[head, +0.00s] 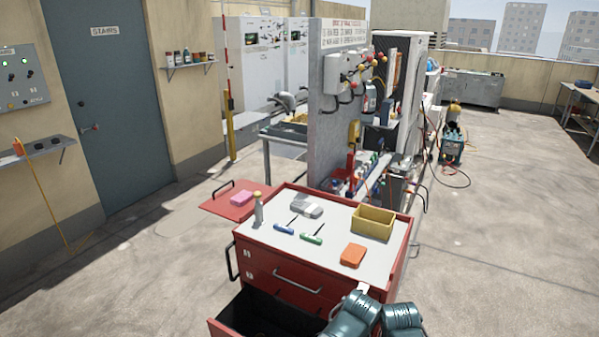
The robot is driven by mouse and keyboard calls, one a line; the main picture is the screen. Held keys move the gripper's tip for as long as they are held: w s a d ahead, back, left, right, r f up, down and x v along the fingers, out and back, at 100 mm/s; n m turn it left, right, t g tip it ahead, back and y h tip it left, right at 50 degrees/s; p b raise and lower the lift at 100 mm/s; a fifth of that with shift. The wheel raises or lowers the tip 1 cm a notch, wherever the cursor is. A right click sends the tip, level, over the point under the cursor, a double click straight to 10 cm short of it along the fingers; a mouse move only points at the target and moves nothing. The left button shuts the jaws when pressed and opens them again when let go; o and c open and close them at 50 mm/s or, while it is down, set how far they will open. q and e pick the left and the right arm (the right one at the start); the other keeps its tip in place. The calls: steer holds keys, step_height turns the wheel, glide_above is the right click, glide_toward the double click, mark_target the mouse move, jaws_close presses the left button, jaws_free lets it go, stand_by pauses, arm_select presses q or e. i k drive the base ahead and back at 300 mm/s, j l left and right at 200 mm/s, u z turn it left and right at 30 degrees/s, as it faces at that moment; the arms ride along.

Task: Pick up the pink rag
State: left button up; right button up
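The pink rag (242,198) is a small folded pink bundle. In the head view it lies on the red side shelf (222,207) at the left of the red tool cart (325,262). No gripper is near it. Teal links of my own arm show at the bottom edge, in front of the cart.
The cart top holds a pale bottle (258,209), a grey-white item (307,206), two screwdrivers (312,238), a yellow bin (373,219) and an orange cloth-like block (352,255). An open drawer (262,318) juts out at the front. Floor left of the cart is clear.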

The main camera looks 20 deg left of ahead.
mark_target(241, 200)
steer(key=i+j+z, duration=0.1)
steer(key=j+z, duration=0.35)
steer(key=j, duration=0.9)
steer(key=j+z, duration=0.45)
steer(key=j, duration=0.85)
steer(key=k+j+z, duration=0.1)
steer(key=j, duration=0.35)
steer(key=k+j+z, duration=0.1)
steer(key=j, duration=0.35)
steer(key=k+j+z, duration=0.1)
steer(key=j, duration=0.3)
steer(key=k+j+z, duration=0.1)
steer(key=j, duration=0.35)
steer(key=k+j+z, duration=0.1)
steer(key=j, duration=0.3)
steer(key=k+j+z, duration=0.1)
steer(key=k+j, duration=0.2)
